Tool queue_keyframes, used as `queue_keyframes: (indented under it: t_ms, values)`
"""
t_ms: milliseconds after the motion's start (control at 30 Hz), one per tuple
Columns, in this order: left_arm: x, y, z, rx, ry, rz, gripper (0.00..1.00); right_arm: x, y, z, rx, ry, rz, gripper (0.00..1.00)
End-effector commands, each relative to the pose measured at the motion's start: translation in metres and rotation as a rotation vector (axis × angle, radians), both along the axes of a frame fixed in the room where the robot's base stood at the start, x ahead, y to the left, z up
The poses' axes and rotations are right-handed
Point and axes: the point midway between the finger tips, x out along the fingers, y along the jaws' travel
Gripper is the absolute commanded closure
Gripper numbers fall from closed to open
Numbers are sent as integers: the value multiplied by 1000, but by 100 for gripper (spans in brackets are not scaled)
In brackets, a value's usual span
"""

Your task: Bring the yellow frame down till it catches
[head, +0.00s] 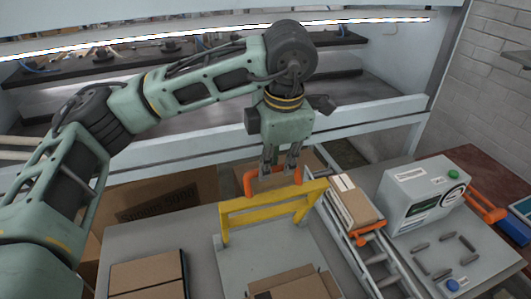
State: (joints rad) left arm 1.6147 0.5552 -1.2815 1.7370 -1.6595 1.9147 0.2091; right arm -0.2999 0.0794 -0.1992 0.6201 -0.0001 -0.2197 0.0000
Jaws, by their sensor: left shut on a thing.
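The yellow frame (262,213) stands across a pale grey plate (235,270) in the middle of the head view, its legs at left and right. An orange handle (250,183) rises behind its top bar. My left gripper (279,173) reaches down from above and is shut on the orange handle, with the fingers on its upper bar. Part of the handle is hidden behind the fingers and the yellow bar. I cannot tell how high the frame sits or whether any catch is engaged. My right gripper is not in view.
Cardboard (295,285) lies on the plate in front of the frame. A brown box (148,275) sits at left. A carton (352,203) rests on a rail track at right, beside a grey-white machine (420,195) with a green button. Several small grey parts lie nearby.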

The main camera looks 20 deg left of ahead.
Motion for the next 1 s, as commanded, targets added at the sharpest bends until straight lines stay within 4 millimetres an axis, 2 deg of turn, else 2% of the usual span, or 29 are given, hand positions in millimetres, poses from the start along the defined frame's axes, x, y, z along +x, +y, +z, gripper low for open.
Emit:
queue_keyframes:
  t_ms: [33,300,800,833,1000]
  values:
    - [-7,-7,-7,-2,0,-8,100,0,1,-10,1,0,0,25]
    - [-30,-23,-13,-2,2,-5,100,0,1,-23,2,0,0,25]
    - [-34,-26,-12,-2,2,-5,100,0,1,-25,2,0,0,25]
    - [-34,-26,-12,-2,2,-5,86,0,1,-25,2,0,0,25]
    - [-34,-26,-12,-2,2,-4,72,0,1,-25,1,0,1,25]
